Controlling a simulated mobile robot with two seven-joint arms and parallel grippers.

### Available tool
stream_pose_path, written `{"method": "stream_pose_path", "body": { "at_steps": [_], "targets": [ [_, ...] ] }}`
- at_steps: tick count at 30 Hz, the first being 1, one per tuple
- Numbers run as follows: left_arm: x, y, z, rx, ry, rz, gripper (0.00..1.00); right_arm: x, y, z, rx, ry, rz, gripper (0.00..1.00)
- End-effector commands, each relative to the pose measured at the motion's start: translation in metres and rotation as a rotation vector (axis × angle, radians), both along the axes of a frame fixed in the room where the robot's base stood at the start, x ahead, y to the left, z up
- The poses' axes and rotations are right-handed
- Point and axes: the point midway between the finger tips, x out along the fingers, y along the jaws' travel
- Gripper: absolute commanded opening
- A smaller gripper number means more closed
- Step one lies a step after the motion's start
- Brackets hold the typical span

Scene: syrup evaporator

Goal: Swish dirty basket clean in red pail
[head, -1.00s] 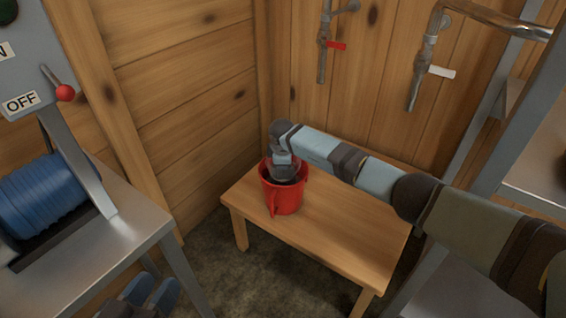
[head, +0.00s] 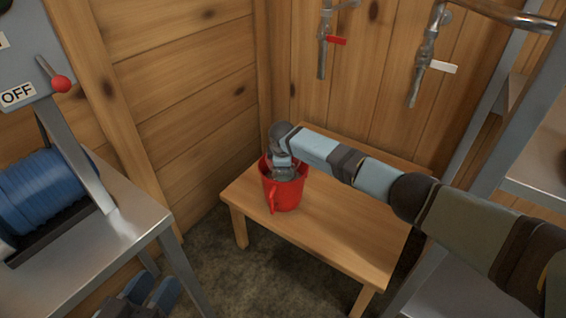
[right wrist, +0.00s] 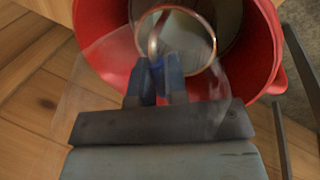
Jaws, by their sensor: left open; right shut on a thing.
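The red pail (head: 283,196) stands upright on the small wooden table, its handle toward me. My right arm reaches in from the right, and its gripper points down into the pail's mouth. In the right wrist view my right gripper (right wrist: 158,82) is shut on the basket (right wrist: 212,38), at its near side. The basket shows as a round copper-coloured rim inside the red pail (right wrist: 92,20). Its lower part and any dirt on it cannot be made out. A see-through film shows around the fingers. My left gripper (head: 151,293) is open and empty at the lower left, away from the pail.
The wooden table (head: 335,235) is clear to the right of the pail. Plank walls stand close behind and left. Pipes with a red valve (head: 335,40) and a white valve (head: 442,68) hang above. A metal bench (head: 120,235) with a blue cylinder (head: 45,190) is at left.

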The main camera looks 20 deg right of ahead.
Motion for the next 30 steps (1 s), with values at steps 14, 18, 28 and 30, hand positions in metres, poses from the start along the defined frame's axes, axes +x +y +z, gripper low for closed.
{"method": "stream_pose_path", "body": {
  "at_steps": [14,18,28,30],
  "targets": [
    [0.0,0.0,0.023,0.0,0.0,0.0,0.43,0.0,0.0,0.024,0.0,-0.001,0.0,0.0],
    [0.0,0.0,0.03,0.0,0.0,0.0,0.43,0.0,0.0,0.033,0.0,-0.001,0.0,0.0],
    [0.0,0.0,0.029,0.0,0.0,0.0,0.43,0.0,0.0,0.031,0.0,0.0,0.0,0.0],
    [0.0,0.0,0.027,0.0,0.0,0.0,0.43,0.0,0.0,0.027,0.0,0.0,0.0,0.0]
  ]
}}
